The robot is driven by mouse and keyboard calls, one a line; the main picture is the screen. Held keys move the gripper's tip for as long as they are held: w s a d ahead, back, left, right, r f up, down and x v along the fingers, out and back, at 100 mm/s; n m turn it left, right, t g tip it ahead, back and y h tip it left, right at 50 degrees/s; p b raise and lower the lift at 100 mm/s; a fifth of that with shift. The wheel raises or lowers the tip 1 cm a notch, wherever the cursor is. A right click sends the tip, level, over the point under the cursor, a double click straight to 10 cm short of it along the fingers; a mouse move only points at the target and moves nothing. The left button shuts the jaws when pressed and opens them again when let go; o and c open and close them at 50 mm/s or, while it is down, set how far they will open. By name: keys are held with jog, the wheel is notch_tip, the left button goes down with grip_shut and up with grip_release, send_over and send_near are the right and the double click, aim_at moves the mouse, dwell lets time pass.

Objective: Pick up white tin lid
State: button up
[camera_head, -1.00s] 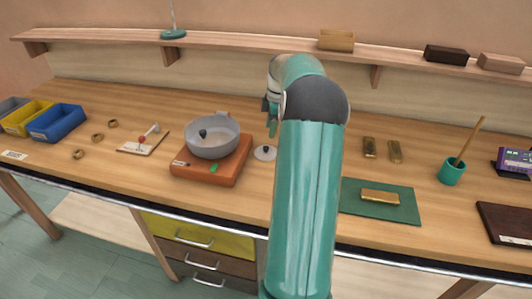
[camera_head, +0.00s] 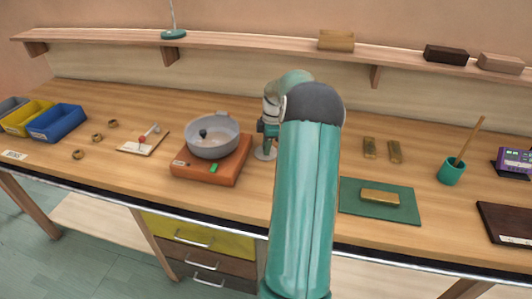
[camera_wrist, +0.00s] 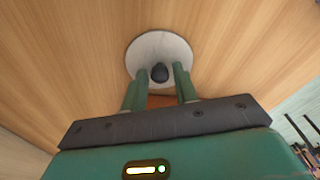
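The white tin lid (camera_wrist: 177,46) is a pale round disc with a dark knob (camera_wrist: 159,73) at its centre. It lies on the wooden workbench, and in the head view the lid (camera_head: 264,154) shows only in part below my gripper, just right of the orange hot plate. My gripper (camera_wrist: 159,76) is open, with one green finger on each side of the knob. A gap shows between knob and fingers. In the head view my gripper (camera_head: 269,143) is partly hidden by my arm.
A grey pan (camera_head: 212,145) sits on the orange hot plate (camera_head: 196,173) close to the lid's left. A green mat (camera_head: 405,212) with a brass block (camera_head: 380,198) lies to the right. A wooden shelf (camera_head: 240,39) runs above the bench's back.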

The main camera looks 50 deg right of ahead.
grip_shut()
jog(key=shift+r, duration=0.1)
